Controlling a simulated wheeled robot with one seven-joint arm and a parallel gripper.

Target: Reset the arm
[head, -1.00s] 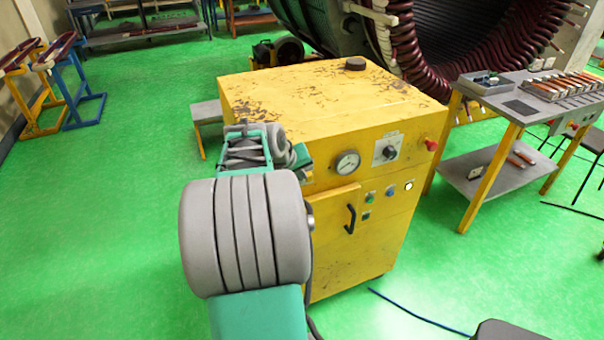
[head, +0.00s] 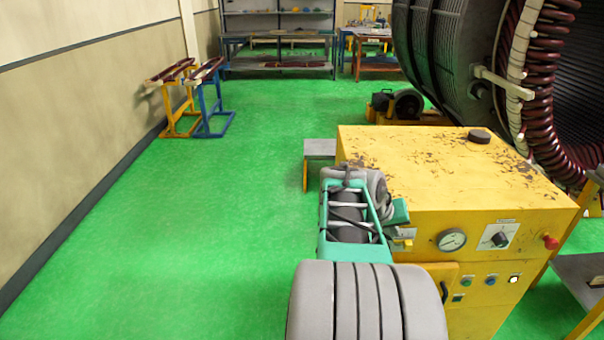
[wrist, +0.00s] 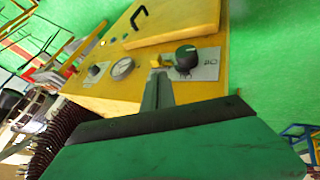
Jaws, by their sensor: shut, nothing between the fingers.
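My gripper (wrist: 158,82) is shut and empty in the wrist view. Its dark fingers point at the front panel of the yellow cabinet (wrist: 110,102). The fingertips show close to a small yellow switch (wrist: 155,62), and I cannot tell whether they touch it. A black knob (wrist: 187,57) is just right of it. In the head view my arm reaches up to the left front of the cabinet (head: 400,175); my own grey and teal links hide the fingers there.
The cabinet panel carries a gauge (head: 451,240), a selector knob (head: 499,239), a red button (head: 551,242) and a handle. A large stator (head: 455,65) stands behind it. A small grey-topped stand (head: 320,148) is left of the cabinet. Green floor (head: 215,220) at left is clear.

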